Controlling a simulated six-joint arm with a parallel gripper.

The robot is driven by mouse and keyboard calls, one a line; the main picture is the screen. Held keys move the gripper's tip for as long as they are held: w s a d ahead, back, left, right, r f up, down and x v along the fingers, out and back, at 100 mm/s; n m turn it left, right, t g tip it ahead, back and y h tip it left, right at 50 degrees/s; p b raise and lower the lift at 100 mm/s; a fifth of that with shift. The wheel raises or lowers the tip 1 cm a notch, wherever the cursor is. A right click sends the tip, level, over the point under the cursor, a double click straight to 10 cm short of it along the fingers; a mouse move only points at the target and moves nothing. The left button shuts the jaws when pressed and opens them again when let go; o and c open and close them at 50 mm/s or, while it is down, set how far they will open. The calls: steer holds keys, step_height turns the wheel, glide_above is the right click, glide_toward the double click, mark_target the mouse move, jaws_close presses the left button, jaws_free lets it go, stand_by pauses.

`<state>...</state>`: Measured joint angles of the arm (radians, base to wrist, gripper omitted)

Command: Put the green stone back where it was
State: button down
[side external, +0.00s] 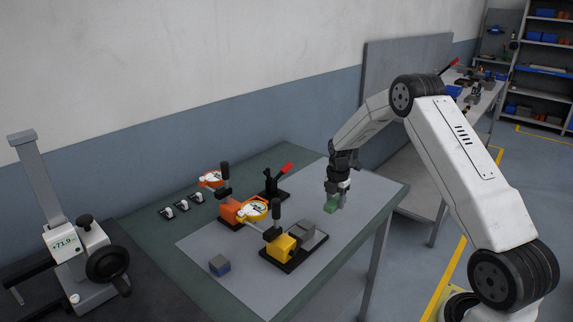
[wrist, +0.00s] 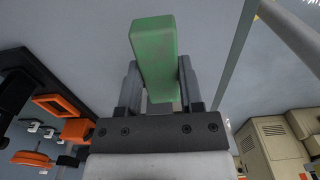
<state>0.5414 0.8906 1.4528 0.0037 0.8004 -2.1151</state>
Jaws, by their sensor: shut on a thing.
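My gripper (side external: 340,192) is over the right part of the grey mat (side external: 205,243), pointing down. It is shut on the green stone (side external: 332,207), which sticks out below the jaws. The stone's height above the mat is hard to tell. In the wrist view the green stone (wrist: 154,50) is a long block gripped between the two fingers of my gripper (wrist: 158,82), its far end reaching out past them. No marked spot for the stone is clearly visible.
A yellow clamp fixture (side external: 280,246), an orange one (side external: 230,213) and a red-handled black clamp (side external: 272,187) stand left of my gripper. A small blue-grey block (side external: 219,266) lies near the mat's front. A measuring stand (side external: 75,250) is far left. The mat's right part is clear.

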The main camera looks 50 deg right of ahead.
mark_target(331, 217)
steer(key=shift+w+d+f, duration=0.25)
steer(key=shift+w+f, duration=0.35)
steer(key=shift+f, duration=0.1)
steer(key=shift+w+d+f, duration=0.1)
steer(key=shift+w+f, duration=0.15)
steer(key=shift+f, duration=1.6)
steer(key=shift+f, duration=0.1)
steer(key=shift+c, duration=1.2)
jaws_free()
step_height(331, 217, up, 12)
steer(key=shift+r, duration=0.15)
